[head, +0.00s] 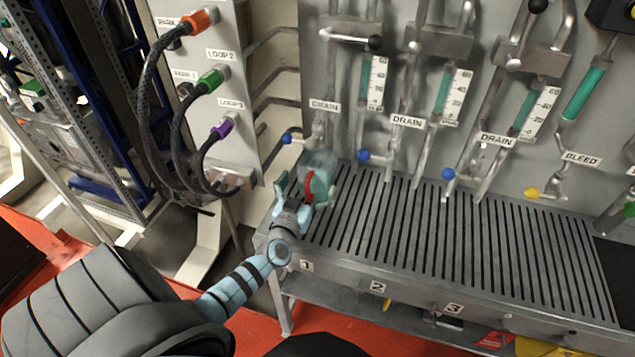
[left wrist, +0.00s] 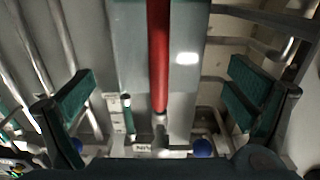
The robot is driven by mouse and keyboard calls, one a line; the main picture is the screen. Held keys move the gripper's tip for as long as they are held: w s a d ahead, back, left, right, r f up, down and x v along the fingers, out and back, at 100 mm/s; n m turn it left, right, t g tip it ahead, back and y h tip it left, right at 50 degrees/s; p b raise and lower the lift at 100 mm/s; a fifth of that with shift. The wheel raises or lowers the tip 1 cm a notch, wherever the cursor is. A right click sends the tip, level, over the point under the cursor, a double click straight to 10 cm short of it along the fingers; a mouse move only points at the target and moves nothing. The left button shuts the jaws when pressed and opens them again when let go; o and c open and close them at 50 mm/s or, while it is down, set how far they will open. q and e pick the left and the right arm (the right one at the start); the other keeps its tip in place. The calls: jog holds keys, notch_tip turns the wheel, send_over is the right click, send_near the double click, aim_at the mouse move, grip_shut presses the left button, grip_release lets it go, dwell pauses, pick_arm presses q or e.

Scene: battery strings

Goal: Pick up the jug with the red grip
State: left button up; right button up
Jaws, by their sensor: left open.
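The jug (head: 320,162) stands at the left end of the slotted drain bench, under the first DRAIN label. It looks pale and translucent, with a red grip (head: 309,184) facing my left arm. My left gripper (head: 299,190) is open at the jug, its fingers apart near the red grip. In the left wrist view, the red grip (left wrist: 158,55) runs upright between the two green-padded fingers of the gripper (left wrist: 160,93), with clear gaps on both sides. The jug's grey-green body (left wrist: 187,75) lies behind the grip. My right gripper is not in view.
The slotted bench (head: 440,235) is clear to the right of the jug, with labels 1, 2 and 3 on its front. Blue-handled drain valves (head: 363,156) and pipes stand behind it. Black hoses (head: 150,110) hang from the loop panel at left.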

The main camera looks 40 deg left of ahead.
aim_at(314, 174)
pick_arm(q)
jog(key=b+x, duration=0.1)
jog(key=x, duration=0.1)
jog(key=b+x, duration=0.1)
jog(key=x, duration=0.1)
jog(key=shift+w+a+f, duration=0.1)
jog(key=shift+w+f, duration=0.15)
jog(key=shift+w+a+r, duration=0.1)
jog(key=shift+w, duration=0.3)
jog(key=shift+r, duration=0.1)
jog(key=c, duration=1.6)
